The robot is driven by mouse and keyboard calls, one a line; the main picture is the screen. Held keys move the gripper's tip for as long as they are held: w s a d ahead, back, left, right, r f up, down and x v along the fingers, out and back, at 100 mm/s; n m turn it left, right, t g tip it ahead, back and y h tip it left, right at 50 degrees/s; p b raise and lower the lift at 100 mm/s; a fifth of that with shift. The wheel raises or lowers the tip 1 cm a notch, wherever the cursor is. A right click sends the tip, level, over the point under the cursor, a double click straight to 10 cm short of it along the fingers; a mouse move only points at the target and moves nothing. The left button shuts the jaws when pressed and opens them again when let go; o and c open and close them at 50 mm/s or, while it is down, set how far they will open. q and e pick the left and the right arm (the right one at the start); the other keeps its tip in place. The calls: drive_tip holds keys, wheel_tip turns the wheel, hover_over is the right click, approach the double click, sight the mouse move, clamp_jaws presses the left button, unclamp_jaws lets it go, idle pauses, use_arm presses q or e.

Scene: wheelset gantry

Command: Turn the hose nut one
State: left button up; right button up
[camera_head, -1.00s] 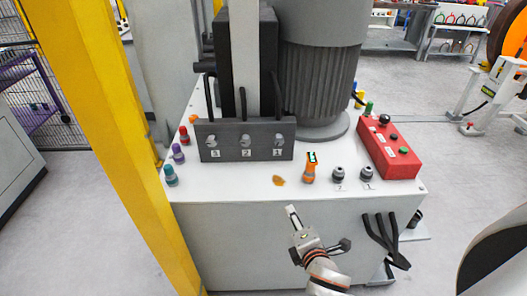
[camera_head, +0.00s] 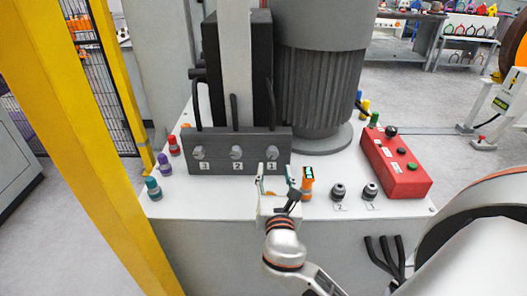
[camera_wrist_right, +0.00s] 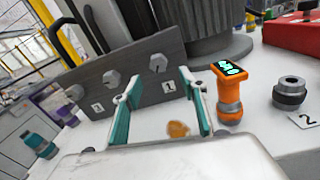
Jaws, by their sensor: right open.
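The hose nut one (camera_head: 271,155) is a grey hex nut on the dark manifold block (camera_head: 222,166), above the label 1. It also shows in the right wrist view (camera_wrist_right: 158,63), beyond the fingers and near the gap between them. My right gripper (camera_head: 273,181) is open and empty in front of the block, below nut one. Its two teal-padded fingers stand apart in the right wrist view (camera_wrist_right: 160,108), with the nut apart from them. Nuts two (camera_head: 236,153) and three (camera_head: 198,153) sit to the left on the same block. My left gripper is not in view.
An orange device with a lit display (camera_head: 307,183) stands just right of my right gripper. Two dark fittings (camera_head: 338,191) and a red control box (camera_head: 397,163) are further right. Coloured caps (camera_head: 163,164) line the left edge. An orange-brown patch (camera_wrist_right: 178,129) lies between the fingers.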

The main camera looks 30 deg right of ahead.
sight(273, 155)
drive_tip(key=x, duration=0.8)
drive_tip(key=shift+r, duration=0.35)
drive_tip(key=c, duration=1.1)
